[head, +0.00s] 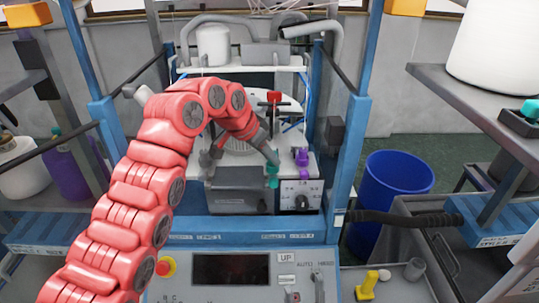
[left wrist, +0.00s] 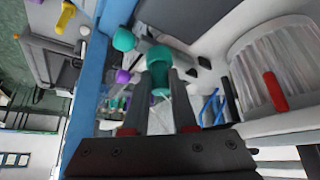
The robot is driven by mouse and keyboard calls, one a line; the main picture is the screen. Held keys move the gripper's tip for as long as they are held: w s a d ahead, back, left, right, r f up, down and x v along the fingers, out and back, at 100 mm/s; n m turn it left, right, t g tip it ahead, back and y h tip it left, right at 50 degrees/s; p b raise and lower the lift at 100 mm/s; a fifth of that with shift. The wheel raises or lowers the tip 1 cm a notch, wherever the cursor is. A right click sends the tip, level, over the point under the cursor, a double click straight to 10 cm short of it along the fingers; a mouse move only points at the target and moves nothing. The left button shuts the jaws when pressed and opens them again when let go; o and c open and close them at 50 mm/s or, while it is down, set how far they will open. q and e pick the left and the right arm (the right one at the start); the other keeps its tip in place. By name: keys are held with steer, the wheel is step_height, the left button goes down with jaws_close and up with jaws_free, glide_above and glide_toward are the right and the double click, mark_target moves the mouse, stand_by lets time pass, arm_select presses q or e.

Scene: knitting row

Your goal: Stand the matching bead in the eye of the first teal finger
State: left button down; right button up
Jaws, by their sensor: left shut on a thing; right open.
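My left gripper (head: 270,152) reaches over the machine's front bed on its red arm. Its fingers point down and are shut on a teal bead (head: 272,169). In the left wrist view the bead (left wrist: 159,75) shows between the two fingertips of the gripper (left wrist: 160,92). A second teal piece (head: 272,183) lies just below the bead in the head view, and a rounded teal piece (left wrist: 124,40) shows beside it in the left wrist view. I cannot tell whether the bead touches it, and the finger's eye is not clear. I cannot make out my right gripper.
Purple pieces (head: 303,160) stand just right of the teal ones, beside a white box with a black dial (head: 301,202). A round white plate with a red handle (head: 274,98) is behind. Blue posts (head: 347,150) flank the bed. A blue bin (head: 395,185) stands at right.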

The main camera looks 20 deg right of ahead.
arm_select(q)
steer(key=shift+f, duration=0.1)
steer(key=c, duration=0.6)
jaws_free()
steer(key=shift+c, duration=0.2)
steer(key=shift+a+r+b, duration=0.15)
steer(key=shift+r+b, duration=0.1)
steer(key=shift+b, duration=0.05)
steer(key=p+v, duration=0.3)
steer(key=v, duration=1.4)
steer(key=shift+a, duration=0.15)
